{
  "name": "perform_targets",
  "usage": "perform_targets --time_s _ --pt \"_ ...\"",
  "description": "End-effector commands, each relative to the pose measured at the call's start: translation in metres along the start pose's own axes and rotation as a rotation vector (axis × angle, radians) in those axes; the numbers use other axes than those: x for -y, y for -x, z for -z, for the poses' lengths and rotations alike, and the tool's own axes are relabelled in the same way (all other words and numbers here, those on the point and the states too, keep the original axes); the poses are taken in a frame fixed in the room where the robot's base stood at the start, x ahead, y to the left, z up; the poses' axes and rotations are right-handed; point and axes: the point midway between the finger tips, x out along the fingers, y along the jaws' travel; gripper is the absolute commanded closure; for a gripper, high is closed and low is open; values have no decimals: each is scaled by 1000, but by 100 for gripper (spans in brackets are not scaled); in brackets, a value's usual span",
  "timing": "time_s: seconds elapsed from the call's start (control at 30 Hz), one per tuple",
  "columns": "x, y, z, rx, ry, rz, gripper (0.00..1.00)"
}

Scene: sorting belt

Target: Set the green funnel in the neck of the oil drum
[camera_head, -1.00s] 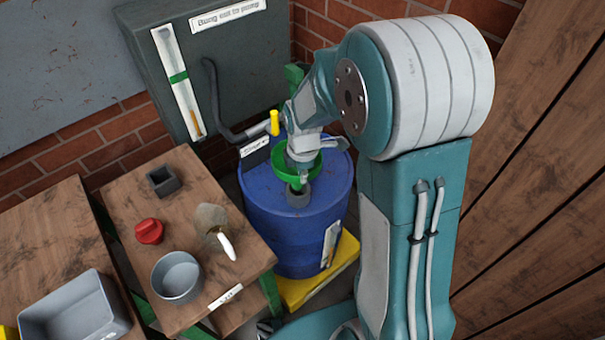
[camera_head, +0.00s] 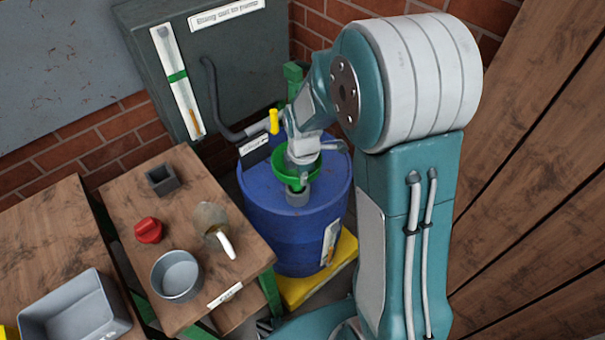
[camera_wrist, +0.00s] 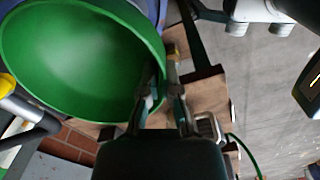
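The green funnel (camera_head: 284,174) is upright, directly over the grey neck (camera_head: 297,198) on top of the blue oil drum (camera_head: 285,232). Its spout meets the neck's opening in the head view; I cannot tell how deep it sits. My gripper (camera_head: 301,155) is at the funnel's rim, partly hidden by my wrist. In the wrist view, the funnel's bowl (camera_wrist: 75,60) fills the upper left. My gripper's fingers (camera_wrist: 163,80) are on either side of its rim, one inside and one outside, closed on the wall. The neck is hidden in the wrist view.
The drum stands on a yellow base (camera_head: 306,287). A curved dark pipe with a yellow end (camera_head: 274,121) reaches close behind the funnel. A wooden table (camera_head: 190,215) at the left holds a red knob (camera_head: 149,230), a grey bowl (camera_head: 177,277) and a scoop-like tool (camera_head: 212,220). A grey cabinet (camera_head: 240,75) stands behind.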

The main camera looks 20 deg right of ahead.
Motion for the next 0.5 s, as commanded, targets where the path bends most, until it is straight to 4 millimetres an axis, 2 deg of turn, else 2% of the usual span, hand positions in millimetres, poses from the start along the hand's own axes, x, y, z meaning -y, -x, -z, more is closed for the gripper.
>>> perform_targets --time_s 0.5 --pt "0 -8 0 0 0 -1 100"
